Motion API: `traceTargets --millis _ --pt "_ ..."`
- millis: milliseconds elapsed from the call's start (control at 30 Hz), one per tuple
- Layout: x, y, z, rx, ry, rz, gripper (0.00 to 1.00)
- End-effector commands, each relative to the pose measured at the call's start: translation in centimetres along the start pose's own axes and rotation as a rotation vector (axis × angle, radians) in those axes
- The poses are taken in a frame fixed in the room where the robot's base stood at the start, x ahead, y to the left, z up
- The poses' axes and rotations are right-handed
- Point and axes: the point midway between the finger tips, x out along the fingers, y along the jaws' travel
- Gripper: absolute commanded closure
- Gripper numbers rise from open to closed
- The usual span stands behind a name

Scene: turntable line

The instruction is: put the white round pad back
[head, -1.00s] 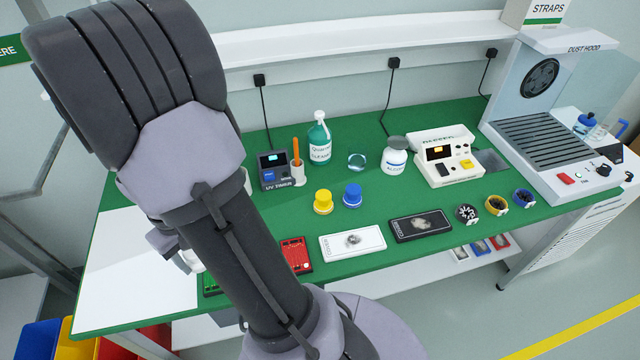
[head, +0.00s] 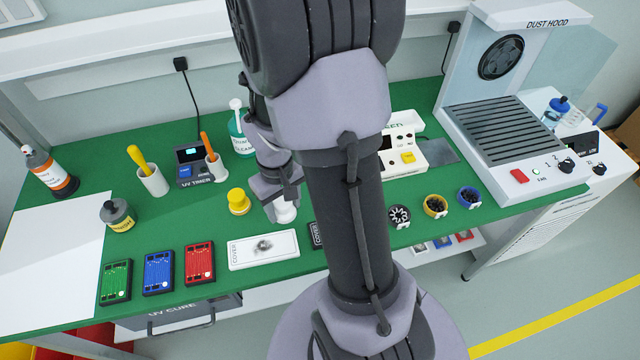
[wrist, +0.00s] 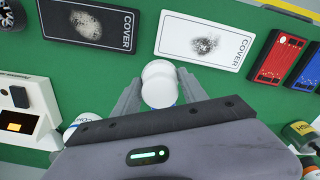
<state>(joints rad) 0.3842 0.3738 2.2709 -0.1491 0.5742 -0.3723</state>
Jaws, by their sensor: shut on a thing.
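The white round pad (wrist: 159,84) is between the two fingers of my gripper (wrist: 160,92) in the wrist view, with its knob-like top toward the camera. In the head view my gripper (head: 279,200) is shut on the white pad (head: 285,212), behind the white cover plate (head: 264,250) and right of the yellow round pad (head: 239,201). Whether the pad touches the green table is unclear. The blue round pad is hidden behind my arm.
The green bench (head: 180,228) holds green (head: 116,281), blue (head: 158,272) and red (head: 200,262) boards at front left. A black cover plate (wrist: 88,22) lies beside the white one. Bottles, a UV timer (head: 191,165) and a tester (head: 402,150) stand behind. The dust hood (head: 510,120) is at right.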

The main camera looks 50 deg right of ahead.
Motion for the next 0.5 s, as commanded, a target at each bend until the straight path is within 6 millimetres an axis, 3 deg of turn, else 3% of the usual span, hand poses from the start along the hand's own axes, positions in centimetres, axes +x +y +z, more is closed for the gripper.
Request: traceTargets --millis 233,333,500 --pt "1.1 7.5 -3.6 0.006 0.0 0.0 1.0" --pt "1.2 9.2 -4.5 0.003 0.0 0.0 1.0" --pt "2.8 9.9 -4.9 0.0 -0.002 -0.001 1.0"
